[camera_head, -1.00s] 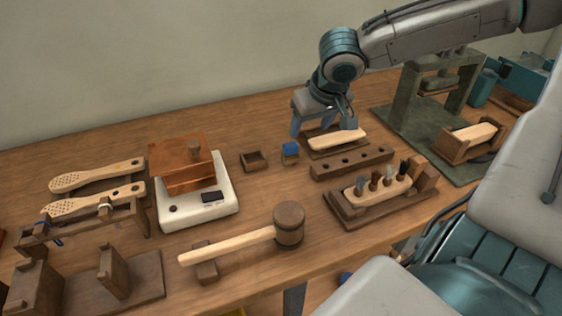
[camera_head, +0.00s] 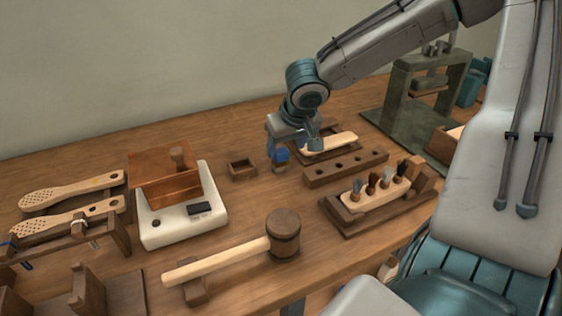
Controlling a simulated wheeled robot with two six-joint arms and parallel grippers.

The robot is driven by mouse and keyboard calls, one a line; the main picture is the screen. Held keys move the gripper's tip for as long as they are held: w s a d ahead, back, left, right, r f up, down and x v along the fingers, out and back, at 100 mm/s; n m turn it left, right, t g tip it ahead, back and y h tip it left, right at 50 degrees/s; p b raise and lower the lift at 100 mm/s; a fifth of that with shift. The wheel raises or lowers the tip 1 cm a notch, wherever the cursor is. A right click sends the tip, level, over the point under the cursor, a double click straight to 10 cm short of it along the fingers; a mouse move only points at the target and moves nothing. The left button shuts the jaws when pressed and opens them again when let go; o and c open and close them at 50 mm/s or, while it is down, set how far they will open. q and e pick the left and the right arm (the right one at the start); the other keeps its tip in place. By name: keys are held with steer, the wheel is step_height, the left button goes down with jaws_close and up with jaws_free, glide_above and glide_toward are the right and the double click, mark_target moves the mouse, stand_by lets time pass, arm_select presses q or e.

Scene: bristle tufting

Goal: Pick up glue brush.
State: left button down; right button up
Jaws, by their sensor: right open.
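A small blue-topped piece (camera_head: 280,155) stands upright on a small wooden block near the middle of the table. I cannot tell for certain whether it is the glue brush. My right gripper (camera_head: 294,147) is open and points down right at this piece, partly overlapping it; contact cannot be made out. My left gripper is not in view.
A mallet (camera_head: 225,260) lies in front.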

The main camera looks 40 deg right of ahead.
mark_target(281, 151)
steer(key=x, duration=0.3)
steer(key=shift+w+a+f+b, duration=0.25)
steer(key=shift+w+b, duration=0.15)
steer(key=shift+w, duration=0.05)
steer(key=shift+w+d+f, duration=0.1)
steer(key=shift+w+f, duration=0.05)
steer(key=shift+f, duration=0.2)
steer(key=c, duration=1.1)
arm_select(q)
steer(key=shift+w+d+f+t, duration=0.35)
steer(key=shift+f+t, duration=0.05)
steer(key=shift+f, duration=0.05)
arm_select(e)
steer(key=shift+o, duration=0.2)
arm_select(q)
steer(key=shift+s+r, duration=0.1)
arm_select(e)
steer(key=shift+r, duration=0.15)
